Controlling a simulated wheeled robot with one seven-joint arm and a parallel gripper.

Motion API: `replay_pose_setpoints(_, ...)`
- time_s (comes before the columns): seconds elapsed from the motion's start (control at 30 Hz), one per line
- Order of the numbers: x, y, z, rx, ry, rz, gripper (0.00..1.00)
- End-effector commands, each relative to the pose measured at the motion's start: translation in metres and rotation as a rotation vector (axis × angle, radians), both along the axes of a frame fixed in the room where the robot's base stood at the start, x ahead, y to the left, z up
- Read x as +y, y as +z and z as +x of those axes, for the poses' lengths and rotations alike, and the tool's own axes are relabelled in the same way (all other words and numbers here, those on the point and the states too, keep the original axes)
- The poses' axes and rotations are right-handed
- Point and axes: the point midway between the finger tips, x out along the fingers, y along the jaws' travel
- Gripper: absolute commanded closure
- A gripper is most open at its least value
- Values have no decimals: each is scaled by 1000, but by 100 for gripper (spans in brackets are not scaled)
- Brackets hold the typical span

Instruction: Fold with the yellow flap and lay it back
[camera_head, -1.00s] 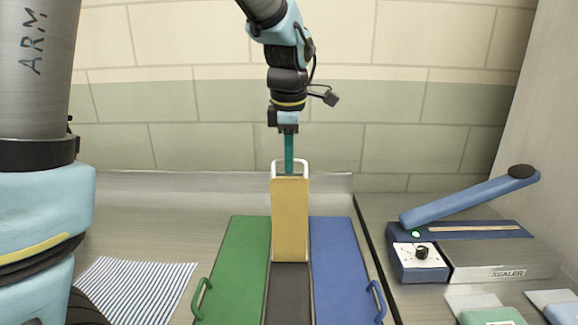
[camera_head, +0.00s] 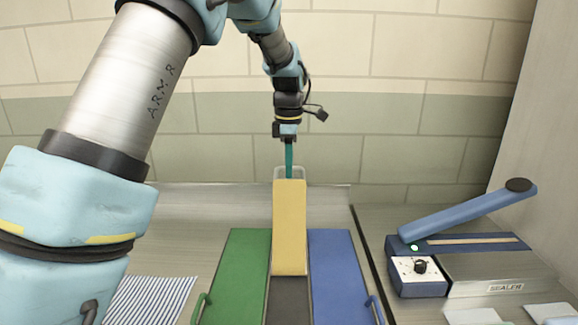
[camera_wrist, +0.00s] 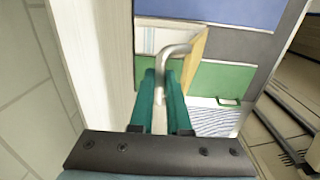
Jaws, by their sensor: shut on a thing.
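The yellow flap (camera_head: 289,232) stands raised between the green panel (camera_head: 243,270) and the blue panel (camera_head: 335,265) of a folding board. A dark grey strip (camera_head: 289,300) lies in front of the flap. My gripper (camera_head: 289,172) is at the flap's top edge, its teal fingers shut on the pale handle there. In the wrist view, my gripper (camera_wrist: 160,98) closes around the bent grey handle (camera_wrist: 176,50), and the yellow flap (camera_wrist: 196,58) shows almost edge-on. The fingers partly hide the handle.
A blue and white striped cloth (camera_head: 150,300) lies left of the board. A sealer with a raised blue arm (camera_head: 465,215) stands on the right, beyond a dark gap. Pale packets (camera_head: 472,315) lie before it. A tiled wall (camera_head: 400,100) is behind.

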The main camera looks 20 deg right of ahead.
Motion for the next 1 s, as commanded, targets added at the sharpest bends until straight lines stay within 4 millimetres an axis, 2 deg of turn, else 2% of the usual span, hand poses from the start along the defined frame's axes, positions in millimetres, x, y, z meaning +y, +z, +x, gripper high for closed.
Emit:
replay_pose_setpoints(0.27, -2, 3, 5, -14, 0, -9, 100)
replay_pose_setpoints(0.3, -2, 4, 5, -15, 0, -10, 82)
replay_pose_setpoints(0.53, -1, 3, 4, -11, 0, -7, 56)
replay_pose_setpoints(0.83, -1, 3, 2, -9, 0, -5, 55)
replay_pose_setpoints(1.0, -1, 21, 2, -12, -1, -8, 55)
